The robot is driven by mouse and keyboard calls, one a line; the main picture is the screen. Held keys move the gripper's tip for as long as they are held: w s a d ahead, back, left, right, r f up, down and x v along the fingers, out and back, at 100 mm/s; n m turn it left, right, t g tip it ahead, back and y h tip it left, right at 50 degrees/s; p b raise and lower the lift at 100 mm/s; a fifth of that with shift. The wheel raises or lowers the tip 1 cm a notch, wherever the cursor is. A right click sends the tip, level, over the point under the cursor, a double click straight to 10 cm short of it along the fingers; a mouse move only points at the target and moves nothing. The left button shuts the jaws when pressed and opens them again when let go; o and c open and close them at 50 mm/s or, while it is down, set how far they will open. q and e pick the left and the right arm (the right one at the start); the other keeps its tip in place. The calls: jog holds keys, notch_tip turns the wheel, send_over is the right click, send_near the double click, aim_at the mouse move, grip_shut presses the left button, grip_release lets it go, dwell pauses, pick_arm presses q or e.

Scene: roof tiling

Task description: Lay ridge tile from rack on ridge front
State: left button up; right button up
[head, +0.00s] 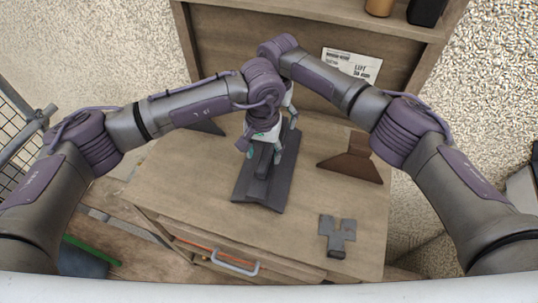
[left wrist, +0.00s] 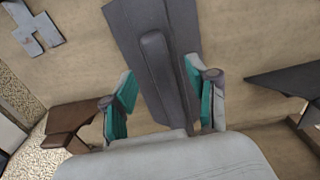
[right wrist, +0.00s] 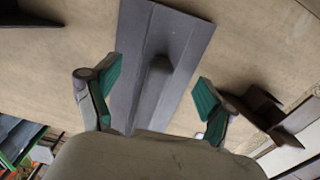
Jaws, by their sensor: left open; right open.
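A long dark grey roof piece (head: 256,192) lies on the bench. A raised grey bar with a rounded end, seemingly a ridge tile (left wrist: 155,55), runs along its middle; it also shows in the right wrist view (right wrist: 160,75). I cannot tell whether it is separate from the roof piece. My left gripper (head: 268,150) is over the roof piece in the head view. In the left wrist view its fingers (left wrist: 163,95) are apart on either side of the bar. My right gripper's fingers (right wrist: 153,90) are also apart around the bar; the left arm partly hides this gripper in the head view.
A brown peaked piece (head: 350,165) stands on the right of the bench (head: 180,180). A grey T-shaped piece (head: 337,237) lies at the front right. A dark piece (head: 207,127) is at the left. A back panel carries a paper note (head: 352,66).

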aim_at(264, 159)
pick_arm(q)
jog(key=shift+f, duration=2.2)
pick_arm(e)
jog(key=shift+f, duration=2.25)
pick_arm(q)
jog(key=c, duration=1)
pick_arm(e)
jog(key=c, duration=1)
pick_arm(q)
grip_shut()
pick_arm(e)
grip_shut()
pick_arm(q)
jog(key=shift+w, duration=0.1)
pick_arm(e)
jog(key=shift+w+r, duration=0.1)
